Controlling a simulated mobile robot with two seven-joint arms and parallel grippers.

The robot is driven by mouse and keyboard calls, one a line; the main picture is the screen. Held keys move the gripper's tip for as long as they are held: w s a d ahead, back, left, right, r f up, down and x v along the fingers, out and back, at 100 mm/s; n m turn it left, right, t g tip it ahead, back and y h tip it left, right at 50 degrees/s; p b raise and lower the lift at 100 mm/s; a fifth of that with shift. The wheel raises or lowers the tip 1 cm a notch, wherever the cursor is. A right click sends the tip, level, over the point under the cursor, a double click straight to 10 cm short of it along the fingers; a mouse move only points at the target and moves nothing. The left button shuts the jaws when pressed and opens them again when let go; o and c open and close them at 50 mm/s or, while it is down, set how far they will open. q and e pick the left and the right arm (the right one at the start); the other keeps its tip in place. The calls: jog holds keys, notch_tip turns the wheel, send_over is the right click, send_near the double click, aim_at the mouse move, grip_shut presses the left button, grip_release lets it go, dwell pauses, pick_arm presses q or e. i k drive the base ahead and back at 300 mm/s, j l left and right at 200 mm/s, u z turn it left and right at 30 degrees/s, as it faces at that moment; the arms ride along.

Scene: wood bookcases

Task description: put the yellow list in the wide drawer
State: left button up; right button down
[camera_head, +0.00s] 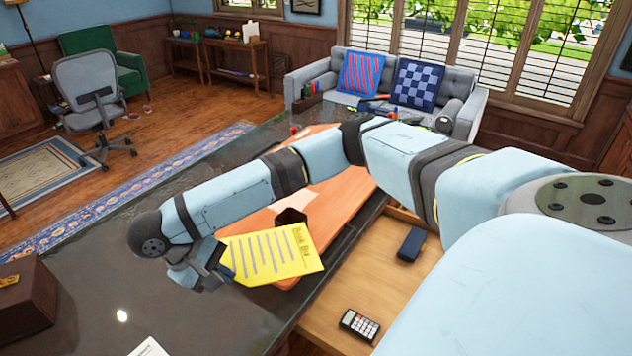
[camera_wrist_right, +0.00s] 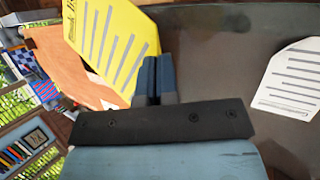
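The yellow list (camera_head: 272,254) is a sheet with dark lines, held by one edge in my right gripper (camera_head: 212,270), above the desk. In the right wrist view the yellow list (camera_wrist_right: 112,45) reaches from between the closed fingers (camera_wrist_right: 155,75) to the upper left. The wide drawer (camera_head: 386,294) is pulled out at the right of the desk, with a light wood floor. A dark blue case (camera_head: 411,244) and a black calculator (camera_head: 359,325) lie in it. My arm hides part of the drawer. My left gripper is not in view.
The dark desk (camera_head: 95,245) bears an orange mat (camera_head: 332,213) with a dark cup (camera_head: 291,217). A brown box (camera_head: 27,305) stands at the left. A white sheet (camera_head: 149,347) lies near the front and also shows in the wrist view (camera_wrist_right: 290,78). The drawer floor between case and calculator is clear.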

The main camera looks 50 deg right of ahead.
aim_at(378, 284)
jog(key=k+l+z, duration=0.1)
jog(key=l, duration=0.35)
jog(key=k+l+z, duration=0.1)
jog(key=l, duration=0.35)
jog(key=k+l+z, duration=0.1)
jog(key=l, duration=0.35)
jog(key=k+l+z, duration=0.1)
jog(key=k+l, duration=0.15)
jog(key=l, duration=0.25)
jog(key=k+l+z, duration=0.1)
jog(key=l, duration=0.35)
jog(key=i+j, duration=0.1)
jog(key=j, duration=0.15)
